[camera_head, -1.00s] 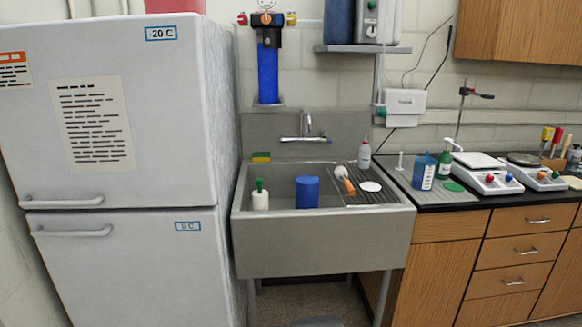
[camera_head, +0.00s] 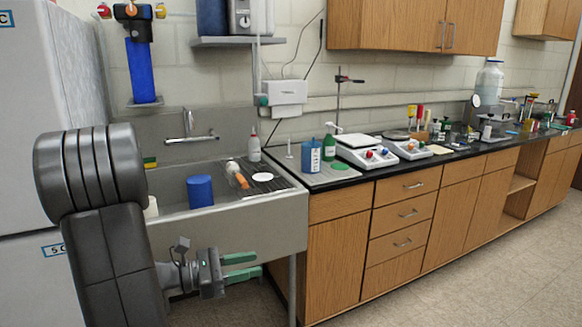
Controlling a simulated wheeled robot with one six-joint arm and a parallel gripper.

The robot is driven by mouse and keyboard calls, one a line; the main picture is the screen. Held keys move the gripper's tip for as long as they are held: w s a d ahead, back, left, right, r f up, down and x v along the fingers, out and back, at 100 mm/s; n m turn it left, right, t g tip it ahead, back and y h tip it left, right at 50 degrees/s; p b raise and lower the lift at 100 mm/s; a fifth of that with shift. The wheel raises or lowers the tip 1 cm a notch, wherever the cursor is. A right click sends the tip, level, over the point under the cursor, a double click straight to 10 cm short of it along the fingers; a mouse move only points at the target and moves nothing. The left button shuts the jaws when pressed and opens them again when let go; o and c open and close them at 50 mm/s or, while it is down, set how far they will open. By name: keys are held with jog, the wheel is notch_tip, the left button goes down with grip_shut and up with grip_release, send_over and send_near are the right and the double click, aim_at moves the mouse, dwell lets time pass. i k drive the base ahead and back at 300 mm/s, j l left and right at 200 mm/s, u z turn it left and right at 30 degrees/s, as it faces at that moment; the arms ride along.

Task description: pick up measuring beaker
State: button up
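A blue vessel with white markings (camera_head: 312,155) stands upright on the counter right of the sink and looks like the measuring beaker. A plain blue cylinder (camera_head: 200,191) stands in the sink; I cannot tell if it is a beaker too. My gripper (camera_head: 259,264) is low in front of the sink, below its rim and well away from both. Its two green fingers are apart with nothing between them.
The sink (camera_head: 250,232) has a drain rack with a white disc (camera_head: 262,177) and a white bottle (camera_head: 253,147). A green bottle (camera_head: 328,147) and balances (camera_head: 367,151) stand near the marked vessel. The floor at right is clear.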

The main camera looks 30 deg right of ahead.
aim_at(311, 151)
jog(key=l+u, duration=0.25)
jog(key=u, duration=0.15)
jog(key=i+l+u, duration=0.1)
jog(key=l+u, duration=0.45)
jog(key=u, duration=0.3)
jog(key=l+u, duration=0.4)
jog(key=k+l+u, duration=0.15)
jog(key=l, duration=0.35)
jog(key=k+l+u, duration=0.1)
jog(key=k+l, duration=0.15)
jog(key=l, duration=0.25)
jog(key=k+l+u, duration=0.15)
jog(key=l, duration=0.3)
jog(key=k+l+u, duration=0.15)
jog(key=k+l, duration=0.15)
jog(key=l, duration=0.15)
jog(key=k+l+u, duration=0.15)
jog(key=k+l, duration=0.35)
jog(key=l, duration=0.15)
jog(key=k+l, duration=0.2)
jog(key=l, duration=0.2)
jog(key=k+l, duration=0.2)
jog(key=l, duration=0.15)
